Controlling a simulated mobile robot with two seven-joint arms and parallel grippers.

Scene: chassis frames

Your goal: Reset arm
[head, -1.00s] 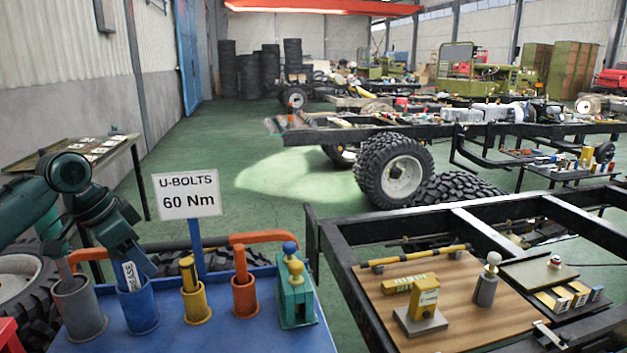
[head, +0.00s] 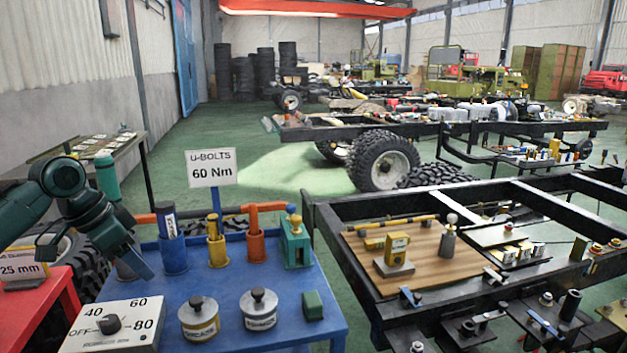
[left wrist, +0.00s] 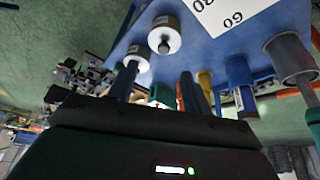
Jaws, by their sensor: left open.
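My left arm enters the head view from the left, dark green, with its elbow raised. My left gripper (head: 140,264) points down at the left side of the blue table (head: 240,335), in front of the grey cup, which it partly hides. It is open, with nothing seen between its fingers. In the left wrist view its dark body fills the bottom, with the fingers (left wrist: 158,88) against the blue tabletop. A dark blue labelled tool (head: 169,225) stands in the blue cup (head: 173,255), right of the gripper and apart from it. My right gripper is out of view.
A yellow cup (head: 217,250), an orange cup (head: 256,246) and a green block (head: 296,245) stand along the table's back. A dial panel (head: 112,325) and two round weights (head: 199,318) (head: 259,309) are in front. The U-BOLTS sign (head: 212,168) rises behind. A chassis frame (head: 345,262) stands right.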

